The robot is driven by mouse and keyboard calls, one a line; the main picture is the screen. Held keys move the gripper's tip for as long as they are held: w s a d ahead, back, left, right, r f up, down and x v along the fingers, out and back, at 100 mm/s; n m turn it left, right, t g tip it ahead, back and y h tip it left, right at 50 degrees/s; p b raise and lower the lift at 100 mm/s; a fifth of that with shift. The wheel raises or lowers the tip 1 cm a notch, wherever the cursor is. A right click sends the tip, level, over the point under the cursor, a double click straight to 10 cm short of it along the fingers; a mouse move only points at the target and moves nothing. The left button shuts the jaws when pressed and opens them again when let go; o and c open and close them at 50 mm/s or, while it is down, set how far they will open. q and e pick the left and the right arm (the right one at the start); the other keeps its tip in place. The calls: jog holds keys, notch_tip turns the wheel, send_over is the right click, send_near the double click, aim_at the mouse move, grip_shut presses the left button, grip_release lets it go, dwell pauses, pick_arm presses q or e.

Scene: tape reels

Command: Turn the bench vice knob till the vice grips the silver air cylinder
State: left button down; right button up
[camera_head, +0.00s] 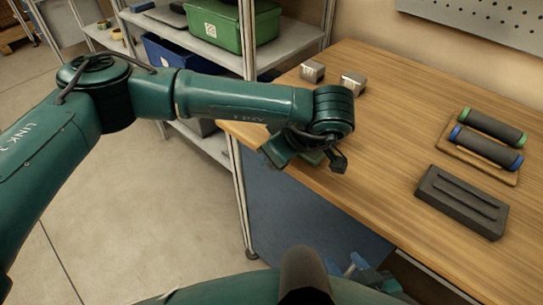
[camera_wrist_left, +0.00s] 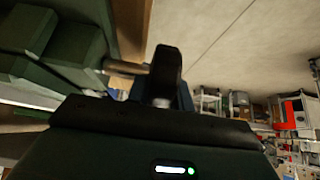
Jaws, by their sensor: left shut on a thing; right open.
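My left arm comes in from the left of the head view. Its gripper (camera_head: 335,156) is low at the near edge of the bench, beside a green body (camera_head: 313,157), apparently the bench vice, mostly hidden by my wrist. The left wrist view shows green vice blocks (camera_wrist_left: 55,45) at upper left and a metal rod (camera_wrist_left: 125,67) beside them. The dark left gripper (camera_wrist_left: 163,88) is shut on a part there, apparently the vice knob, which is mostly hidden. I cannot make out the silver air cylinder clearly.
On the wooden bench (camera_head: 400,165) stand two small grey blocks (camera_head: 312,71) (camera_head: 352,84), a wooden tray (camera_head: 447,152) with dark rolls, and a dark grooved block (camera_head: 462,200). A shelf with a green bin (camera_head: 215,25) stands behind my left arm. The bench's middle is clear.

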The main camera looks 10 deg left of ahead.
dwell(0.4)
pick_arm(q)
jog(key=c, duration=1.2)
grip_release()
jog(key=shift+c, duration=0.2)
jog(key=v, duration=1.3)
jog(key=shift+d+b, duration=0.15)
jog(key=shift+b, duration=0.15)
jog(key=shift+r, duration=0.1)
